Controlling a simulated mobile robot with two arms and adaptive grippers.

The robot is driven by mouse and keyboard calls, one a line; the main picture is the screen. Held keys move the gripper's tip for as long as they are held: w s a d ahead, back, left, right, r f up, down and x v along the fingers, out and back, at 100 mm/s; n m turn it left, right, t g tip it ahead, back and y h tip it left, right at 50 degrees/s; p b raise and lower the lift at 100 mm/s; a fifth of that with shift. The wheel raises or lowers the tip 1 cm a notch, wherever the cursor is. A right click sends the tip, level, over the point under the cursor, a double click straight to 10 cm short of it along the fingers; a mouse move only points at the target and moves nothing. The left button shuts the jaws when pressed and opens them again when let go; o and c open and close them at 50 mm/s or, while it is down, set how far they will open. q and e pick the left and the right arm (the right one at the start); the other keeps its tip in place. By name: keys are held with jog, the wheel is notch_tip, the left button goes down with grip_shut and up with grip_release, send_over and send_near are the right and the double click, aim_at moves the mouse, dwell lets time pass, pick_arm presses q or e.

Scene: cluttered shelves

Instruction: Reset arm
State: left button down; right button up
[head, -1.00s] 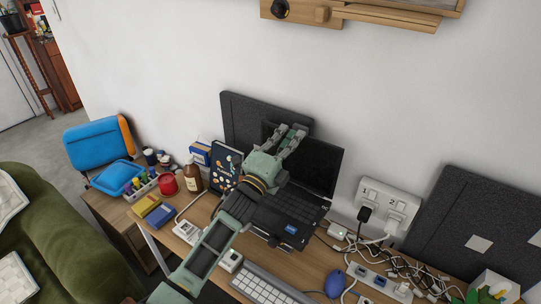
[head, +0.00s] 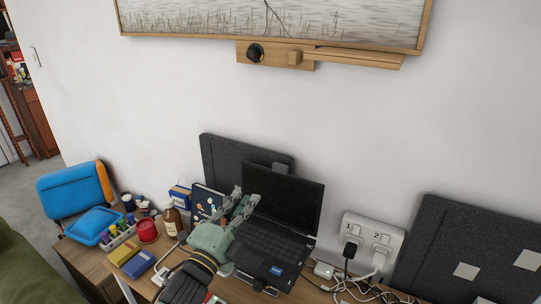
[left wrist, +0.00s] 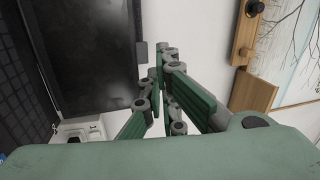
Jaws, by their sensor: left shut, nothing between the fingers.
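My left gripper (head: 242,204) is in the head view, in front of the left side of the open black laptop (head: 281,204). Its green-padded fingers are shut and empty, pointing up toward the wall. In the left wrist view the fingers (left wrist: 168,85) come together, with the dark laptop screen (left wrist: 80,50) to their left. I cannot tell whether the gripper touches the laptop. My right gripper is not in any view.
A wooden wall shelf (head: 360,58) hangs under a framed picture (head: 270,22). A dark felt board (head: 445,245) leans at the right by white wall sockets (head: 372,238). A blue bag (head: 75,190), a red jar (head: 147,231) and a brown bottle (head: 173,220) stand left.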

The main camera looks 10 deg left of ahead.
pick_arm(q)
jog(key=s+a+f+n+g+y, duration=0.3)
jog(key=s+f+n, duration=0.3)
jog(key=f, duration=0.2)
jog(key=s+a+f+n+g+y, duration=0.2)
jog(key=s+f+n+g+y, duration=0.15)
jog(key=s+f+n, duration=0.35)
jog(key=s+a+f+n+g, duration=0.1)
jog(key=s+f+n+g, duration=0.3)
jog(key=s, duration=0.7)
jog(key=s+a+f+n+g, duration=0.1)
jog(key=s+f+g, duration=0.45)
jog(key=s, duration=0.55)
jog(key=s+f+g, duration=0.1)
jog(key=s+f, duration=0.2)
jog(key=f, duration=2.6)
jog(key=s+a+f+g, duration=0.1)
jog(key=s+a+f, duration=0.2)
jog(key=s+f, duration=1)
jog(key=s, duration=0.3)
jog(key=shift+f, duration=0.35)
